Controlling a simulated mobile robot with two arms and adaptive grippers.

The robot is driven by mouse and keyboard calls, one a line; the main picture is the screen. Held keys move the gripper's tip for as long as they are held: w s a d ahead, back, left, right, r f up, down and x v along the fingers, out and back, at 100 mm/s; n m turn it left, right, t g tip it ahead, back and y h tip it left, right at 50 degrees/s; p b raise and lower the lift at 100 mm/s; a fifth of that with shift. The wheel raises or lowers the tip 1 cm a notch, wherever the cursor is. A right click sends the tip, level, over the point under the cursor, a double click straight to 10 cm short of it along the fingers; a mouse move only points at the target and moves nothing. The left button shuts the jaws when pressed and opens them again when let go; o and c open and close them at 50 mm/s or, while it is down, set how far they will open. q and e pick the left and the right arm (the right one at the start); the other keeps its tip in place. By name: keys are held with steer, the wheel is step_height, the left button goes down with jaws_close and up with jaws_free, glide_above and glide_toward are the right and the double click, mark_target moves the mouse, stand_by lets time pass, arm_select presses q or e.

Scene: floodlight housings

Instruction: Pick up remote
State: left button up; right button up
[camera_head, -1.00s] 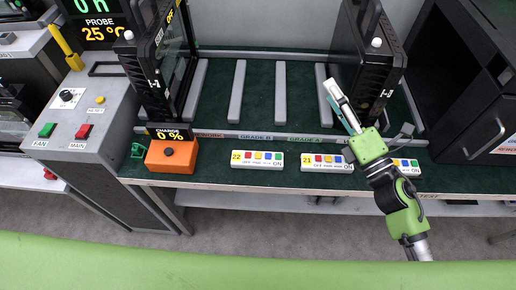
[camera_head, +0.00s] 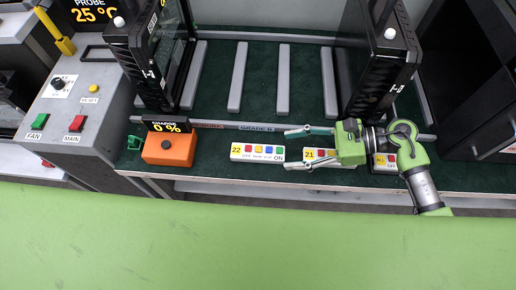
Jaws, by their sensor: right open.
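A white remote marked 22 (camera_head: 257,158), with several coloured buttons, lies on the dark green bench top. A second remote, marked 21 (camera_head: 309,155), lies to its right, partly hidden by my right gripper. A third remote, marked ALL (camera_head: 380,161), is partly hidden by my right arm. My right gripper (camera_head: 290,149) is open and points left, its fingers over remote 21 and its tips close to the right end of remote 22. My left gripper is not in view.
An orange box (camera_head: 170,149) with a black knob and a charge display stands left of the remotes. Two black housings (camera_head: 146,62) (camera_head: 375,62) stand behind on the bench, with grey rails (camera_head: 237,76) between them. A grey control panel (camera_head: 84,107) is at the left.

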mark_target(260, 151)
steer(key=x, duration=0.3)
steer(key=shift+a, duration=0.3)
steer(key=shift+w+a+f+p, duration=0.1)
steer(key=shift+w+a+p, duration=0.05)
steer(key=shift+a+p, duration=0.35)
steer(key=p+x, duration=0.1)
steer(key=x, duration=0.3)
steer(key=shift+w+f+p, duration=0.15)
steer(key=shift+w+p, duration=0.1)
steer(key=shift+p, duration=0.1)
steer(key=shift+a+f, duration=0.15)
steer(key=c, duration=1.2)
